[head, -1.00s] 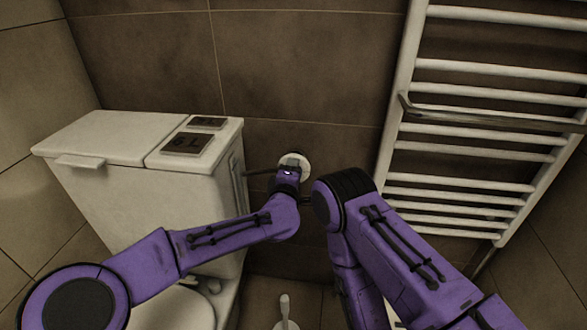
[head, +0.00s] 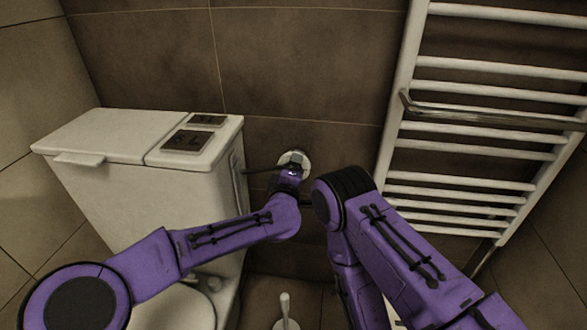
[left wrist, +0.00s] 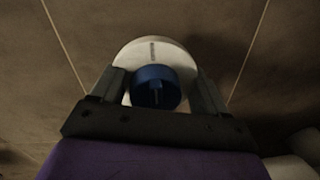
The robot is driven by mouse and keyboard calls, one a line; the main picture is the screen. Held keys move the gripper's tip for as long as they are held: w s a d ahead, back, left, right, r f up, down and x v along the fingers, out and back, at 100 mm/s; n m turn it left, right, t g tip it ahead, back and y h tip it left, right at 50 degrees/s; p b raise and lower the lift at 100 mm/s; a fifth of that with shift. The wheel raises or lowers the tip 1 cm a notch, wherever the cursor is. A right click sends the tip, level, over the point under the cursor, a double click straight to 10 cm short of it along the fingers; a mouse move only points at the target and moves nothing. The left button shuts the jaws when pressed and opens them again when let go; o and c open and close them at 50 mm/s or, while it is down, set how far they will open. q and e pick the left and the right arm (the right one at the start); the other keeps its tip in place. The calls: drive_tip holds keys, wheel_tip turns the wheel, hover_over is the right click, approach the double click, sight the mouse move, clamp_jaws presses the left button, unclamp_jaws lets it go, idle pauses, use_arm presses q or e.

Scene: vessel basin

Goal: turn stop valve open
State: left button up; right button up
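The stop valve shows in the left wrist view as a round blue knob (left wrist: 154,87) with a small mark on its face. It sits in front of a round white plate (left wrist: 152,52) on the tiled wall. In the head view the white wall plate (head: 297,157) shows behind my left gripper (head: 291,166), and the knob is hidden there. In the left wrist view the two fingers of my left gripper (left wrist: 160,88) stand apart on either side of the knob, with narrow gaps visible beside it. My right gripper is out of sight.
A white cistern (head: 140,165) stands left of the valve, with a dark pipe (head: 262,171) between them. A white towel radiator (head: 402,100) with a metal bar hangs at the right. A white brush handle (head: 285,305) rises from the floor below.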

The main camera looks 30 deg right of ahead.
use_arm(q)
drive_tip(key=shift+r, duration=0.15)
drive_tip(key=shift+s+a, duration=0.15)
drive_tip(key=f+p+v, duration=0.1)
drive_tip(key=p+v, duration=0.1)
drive_tip(key=v, duration=0.8)
drive_tip(key=shift+r, duration=0.4)
